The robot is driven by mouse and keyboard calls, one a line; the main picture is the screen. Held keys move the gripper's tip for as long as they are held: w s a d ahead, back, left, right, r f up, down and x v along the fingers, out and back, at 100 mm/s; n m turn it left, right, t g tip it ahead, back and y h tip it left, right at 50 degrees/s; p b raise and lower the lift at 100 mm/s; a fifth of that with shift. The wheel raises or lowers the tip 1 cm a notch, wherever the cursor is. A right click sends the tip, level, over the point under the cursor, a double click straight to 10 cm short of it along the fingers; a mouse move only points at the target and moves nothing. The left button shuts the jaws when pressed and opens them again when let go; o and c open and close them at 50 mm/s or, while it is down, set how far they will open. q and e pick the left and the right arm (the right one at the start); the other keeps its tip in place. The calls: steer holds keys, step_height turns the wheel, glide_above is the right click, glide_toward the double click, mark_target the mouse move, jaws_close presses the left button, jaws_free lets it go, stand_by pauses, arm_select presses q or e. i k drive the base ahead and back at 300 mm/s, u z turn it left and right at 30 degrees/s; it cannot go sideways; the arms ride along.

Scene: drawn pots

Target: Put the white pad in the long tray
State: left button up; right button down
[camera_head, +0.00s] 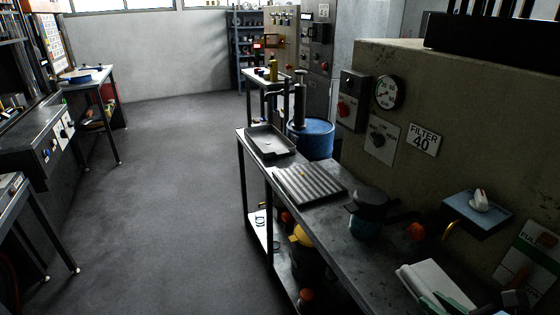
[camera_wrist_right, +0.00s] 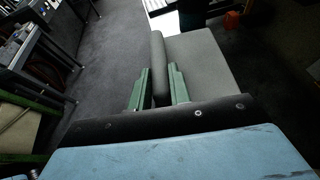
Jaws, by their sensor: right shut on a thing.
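The white pad (camera_head: 432,276) is at the lower right in the head view, near the front end of the bench. In the right wrist view it is a pale grey slab (camera_wrist_right: 205,62) with a narrow upright strip. My right gripper (camera_head: 446,302) is shut on this strip, its green fingers (camera_wrist_right: 160,85) on both sides. I cannot tell whether the pad touches the bench. A shallow dark tray with a raised rim (camera_head: 250,146) lies at the bench's far end, apart from the pad. A ribbed grey tray (camera_head: 310,185) lies nearer. My left gripper is not in view.
A dark pot (camera_head: 370,202) stands on the bench between the pad and the ribbed tray. An orange-red knob (camera_head: 415,231) is close to the pad. A blue drum (camera_head: 312,138) stands behind the bench. A wall with gauges and a small blue shelf (camera_head: 478,212) bounds the right side.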

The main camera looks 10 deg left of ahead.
mark_target(271, 141)
steer(key=u, duration=0.65)
steer(key=i, duration=0.9)
steer(key=u, duration=0.8)
steer(key=i, duration=1.75)
steer(key=z, duration=0.55)
steer(key=i, duration=0.7)
steer(key=z, duration=0.4)
